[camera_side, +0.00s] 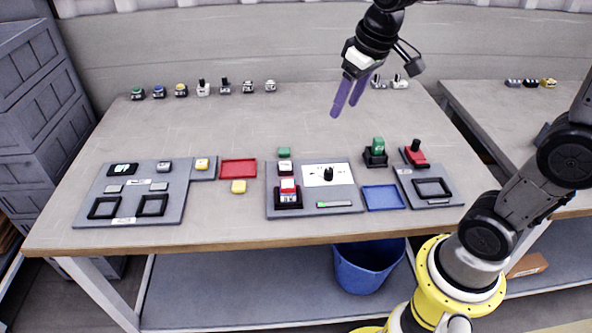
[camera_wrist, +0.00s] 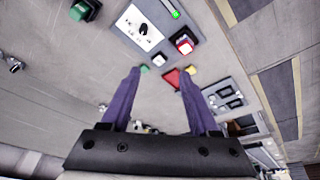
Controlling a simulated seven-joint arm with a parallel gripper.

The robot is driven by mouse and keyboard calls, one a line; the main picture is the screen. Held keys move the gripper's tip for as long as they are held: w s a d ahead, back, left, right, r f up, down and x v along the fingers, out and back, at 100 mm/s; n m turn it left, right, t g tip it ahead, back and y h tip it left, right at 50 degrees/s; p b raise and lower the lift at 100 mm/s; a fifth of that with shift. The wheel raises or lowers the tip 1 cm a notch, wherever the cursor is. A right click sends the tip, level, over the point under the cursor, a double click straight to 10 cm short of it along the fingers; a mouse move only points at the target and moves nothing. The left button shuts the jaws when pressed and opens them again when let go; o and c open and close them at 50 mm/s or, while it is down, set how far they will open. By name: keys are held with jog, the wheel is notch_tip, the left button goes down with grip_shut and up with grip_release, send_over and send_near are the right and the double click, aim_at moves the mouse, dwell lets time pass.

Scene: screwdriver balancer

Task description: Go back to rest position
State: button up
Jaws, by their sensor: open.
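My gripper (camera_side: 348,95) is open and empty, with two purple fingers. In the side view it hangs in the air above the back right part of the workbench (camera_side: 235,120), clear of every object. In the wrist view my gripper (camera_wrist: 160,85) has its fingers spread apart, with nothing between them but the bench and panels below.
Panels stand along the front: a left one (camera_side: 130,215), a middle one (camera_side: 330,197) and a right one (camera_side: 445,190). A red tray (camera_side: 238,161) and a blue tray (camera_side: 398,197) lie between them. Small knobs line the back edge. A blue bucket (camera_side: 362,275) sits below the bench.

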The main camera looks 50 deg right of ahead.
jog(key=s+a+f+t, duration=0.1)
jog(key=s+a, duration=0.1)
jog(key=s, duration=0.6)
jog(key=s+a+t, duration=0.1)
jog(key=s+a, duration=0.1)
jog(key=s, duration=0.6)
jog(key=shift+f+n, duration=0.3)
jog(key=shift+f, duration=0.1)
